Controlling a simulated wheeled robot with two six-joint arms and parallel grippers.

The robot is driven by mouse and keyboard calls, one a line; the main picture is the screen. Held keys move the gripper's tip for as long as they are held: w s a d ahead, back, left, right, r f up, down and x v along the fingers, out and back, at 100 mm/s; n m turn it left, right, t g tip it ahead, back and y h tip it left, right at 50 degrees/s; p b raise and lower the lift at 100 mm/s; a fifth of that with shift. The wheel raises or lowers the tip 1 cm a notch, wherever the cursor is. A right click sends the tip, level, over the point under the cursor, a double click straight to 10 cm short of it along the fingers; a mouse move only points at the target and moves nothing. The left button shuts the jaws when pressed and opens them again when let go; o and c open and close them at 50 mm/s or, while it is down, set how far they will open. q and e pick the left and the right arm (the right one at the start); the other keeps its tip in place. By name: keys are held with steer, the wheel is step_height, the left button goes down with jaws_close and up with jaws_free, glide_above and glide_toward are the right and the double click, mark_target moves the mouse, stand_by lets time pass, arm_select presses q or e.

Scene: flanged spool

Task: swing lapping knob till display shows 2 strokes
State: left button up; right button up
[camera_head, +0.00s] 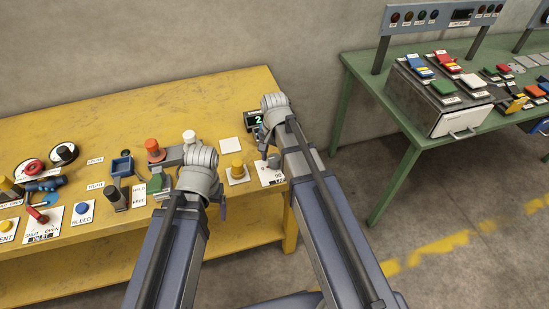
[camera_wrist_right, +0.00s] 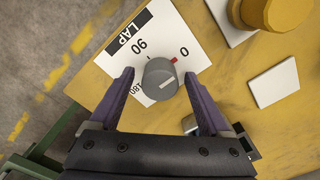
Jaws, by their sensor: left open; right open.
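The lapping knob (camera_wrist_right: 160,78) is a grey round knob with a white line on top, on a white plate (camera_wrist_right: 150,30) marked LAP, 0, 90 and 180. A small red mark lies by its edge on the 0 side. My right gripper (camera_wrist_right: 159,76) is open, with one purple finger on each side of the knob; gaps show between fingers and knob. The display (camera_head: 256,121) is a dark box showing a green 2, partly covered by my right wrist in the head view. My left gripper (camera_head: 222,207) is open and empty over the bench's front.
The yellow bench (camera_head: 200,98) carries several labelled controls. A yellow knob (camera_head: 237,169) and a blank white plate (camera_head: 230,146) lie left of the lapping plate. An orange knob (camera_head: 153,146) stands further left. A green table (camera_head: 363,65) stands to the right across a gap.

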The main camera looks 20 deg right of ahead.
mark_target(275, 157)
steer(key=shift+r+p, duration=3.8)
steer(key=shift+r, duration=0.1)
arm_select(q)
step_height(275, 157, up, 8)
steer(key=shift+f, duration=0.15)
